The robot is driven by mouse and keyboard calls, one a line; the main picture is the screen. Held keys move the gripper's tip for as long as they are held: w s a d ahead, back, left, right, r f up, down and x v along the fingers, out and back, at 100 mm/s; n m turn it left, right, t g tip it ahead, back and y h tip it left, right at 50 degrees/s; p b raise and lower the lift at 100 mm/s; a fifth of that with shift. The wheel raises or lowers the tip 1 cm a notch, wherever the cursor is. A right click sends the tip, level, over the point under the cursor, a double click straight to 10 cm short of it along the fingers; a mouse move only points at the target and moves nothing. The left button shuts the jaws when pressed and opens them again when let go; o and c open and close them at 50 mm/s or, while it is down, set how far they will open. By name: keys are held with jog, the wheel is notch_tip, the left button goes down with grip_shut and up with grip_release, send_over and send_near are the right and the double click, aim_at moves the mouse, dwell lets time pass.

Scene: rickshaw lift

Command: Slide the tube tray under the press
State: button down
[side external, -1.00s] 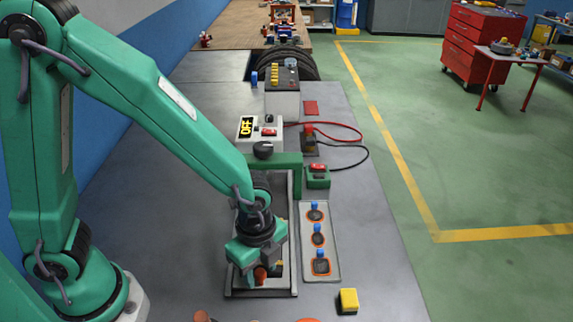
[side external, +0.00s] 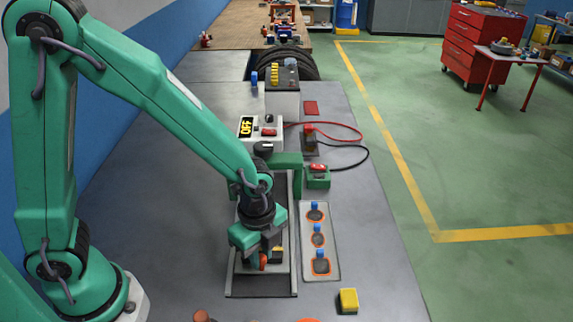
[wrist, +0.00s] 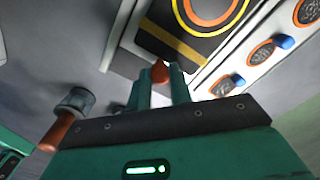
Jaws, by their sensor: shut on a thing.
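The tube tray (wrist: 165,42) shows in the wrist view as a dark plate with a yellow stripe and yellow and orange rings. Its red knob (wrist: 160,72) is between the fingers of my gripper (wrist: 160,84). In the side view, my gripper (side external: 264,255) is shut on the red knob (side external: 263,262) at the tray's near end, low over the guide frame (side external: 258,293). My gripper and wrist hide most of the tray there. The press (side external: 289,160), a green arch with a black knob, stands beyond them over the far part of the frame. My arm partly covers it.
A plate with several blue-topped orange-ringed controls (side external: 333,270) lies right of the guide frame. A yellow block (side external: 348,301) sits near the front right. A box with an "OFF" sign (side external: 246,127) stands behind the press. The bench left of the frame is clear.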

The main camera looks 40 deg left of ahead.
jog(key=w+a, duration=0.9)
jog(key=c, duration=1.3)
grip_release()
jog(key=shift+o, duration=0.2)
jog(key=shift+r, duration=0.1)
notch_tip(320, 180, up, 8)
